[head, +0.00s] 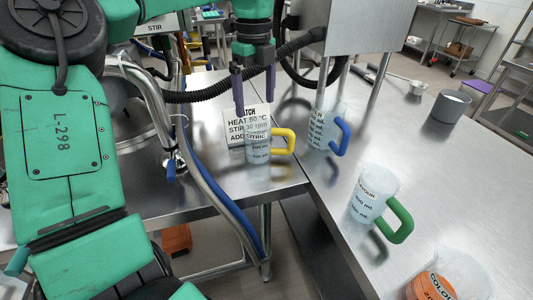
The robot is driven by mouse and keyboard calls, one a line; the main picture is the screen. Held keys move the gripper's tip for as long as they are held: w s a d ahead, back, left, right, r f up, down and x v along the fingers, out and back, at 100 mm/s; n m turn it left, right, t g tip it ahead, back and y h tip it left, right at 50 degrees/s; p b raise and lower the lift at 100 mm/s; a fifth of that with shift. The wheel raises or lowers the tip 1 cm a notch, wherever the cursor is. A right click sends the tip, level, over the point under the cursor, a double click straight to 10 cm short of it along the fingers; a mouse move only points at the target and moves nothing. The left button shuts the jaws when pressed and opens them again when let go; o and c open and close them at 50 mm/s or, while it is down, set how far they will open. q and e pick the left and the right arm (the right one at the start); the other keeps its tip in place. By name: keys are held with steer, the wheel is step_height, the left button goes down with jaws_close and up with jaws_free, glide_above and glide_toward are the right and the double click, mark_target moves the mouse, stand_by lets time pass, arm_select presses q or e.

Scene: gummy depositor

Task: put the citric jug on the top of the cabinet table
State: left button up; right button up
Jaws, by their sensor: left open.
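A clear jug with a yellow handle (258,150) stands upright near the corner of the steel table on the left. It overlaps a white card behind it, so I cannot tell clearly whether the word citric is on the jug or the card. My left gripper (254,102) comes down from above with its two purple fingers apart. It is empty, and its fingertips appear just above and behind the yellow-handled jug. A clear jug with a blue handle (322,130) stands to the right. My right gripper is not in view.
A green-handled jug (371,197) and a jug with orange contents (432,287) stand on the right steel table (450,185). The white card (236,124) gives batch instructions. A grey pot (450,106) stands farther back. A gap separates the two tables at the front. Hoses hang left of the yellow-handled jug.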

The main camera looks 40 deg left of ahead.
mark_target(258, 145)
arm_select(q)
steer(key=f, duration=0.8)
steer(key=f+p, duration=0.1)
steer(key=f, duration=0.3)
steer(key=shift+s+d+f, duration=0.25)
steer(key=shift+s+d, duration=0.05)
steer(key=shift+d, duration=0.1)
steer(key=shift+w+f, duration=0.1)
steer(key=shift+f, duration=0.2)
steer(key=c, duration=1.1)
